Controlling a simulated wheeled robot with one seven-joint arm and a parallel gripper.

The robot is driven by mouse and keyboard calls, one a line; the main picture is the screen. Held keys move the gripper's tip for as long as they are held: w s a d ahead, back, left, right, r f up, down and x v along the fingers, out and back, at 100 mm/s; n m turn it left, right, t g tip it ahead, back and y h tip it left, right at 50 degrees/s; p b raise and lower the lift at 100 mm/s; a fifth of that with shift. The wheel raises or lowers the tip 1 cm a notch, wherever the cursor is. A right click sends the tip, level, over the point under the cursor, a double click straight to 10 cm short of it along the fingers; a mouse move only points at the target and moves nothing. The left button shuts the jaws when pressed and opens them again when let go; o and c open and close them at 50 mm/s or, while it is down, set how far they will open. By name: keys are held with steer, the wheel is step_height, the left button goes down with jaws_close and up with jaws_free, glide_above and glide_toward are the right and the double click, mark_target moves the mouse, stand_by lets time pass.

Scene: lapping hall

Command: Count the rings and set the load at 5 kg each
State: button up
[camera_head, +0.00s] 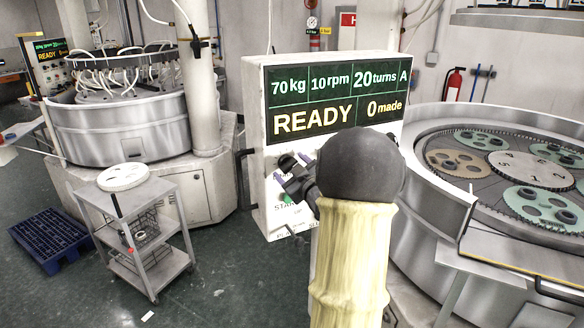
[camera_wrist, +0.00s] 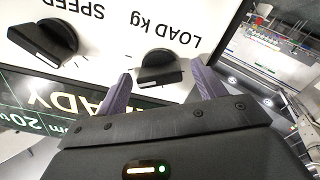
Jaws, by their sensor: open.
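The control cabinet's display (camera_head: 335,95) reads 70 kg, 10 rpm, 20 turns, A, READY and 0 made. My gripper (camera_head: 291,170) is at the cabinet's front below the display. In the wrist view, the black LOAD kg knob (camera_wrist: 160,68) lies between the two open purple fingers of my gripper (camera_wrist: 162,87); I cannot tell whether they touch it. The SPEED knob (camera_wrist: 44,44) is to its left. The lapping plate (camera_head: 462,193) at right carries green carriers (camera_head: 540,207) and a brown carrier (camera_head: 455,162) with several dark round pieces, some possibly rings. My arm hides part of the cabinet.
A grey trolley (camera_head: 158,190) with a white disc (camera_head: 122,176) on top stands at left, near a blue pallet (camera_head: 46,240). A second machine (camera_head: 120,130) is behind. A side table (camera_head: 480,262) is at front right. Floor between trolley and cabinet looks clear.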

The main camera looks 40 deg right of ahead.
steer(key=shift+c, duration=0.4)
steer(key=c, duration=0.9)
steer(key=shift+f+n+b, duration=0.15)
steer(key=shift+n+b, duration=0.25)
steer(key=shift+b, duration=0.4)
steer(key=shift+n+b, duration=8.6)
steer(key=shift+b, duration=2.5)
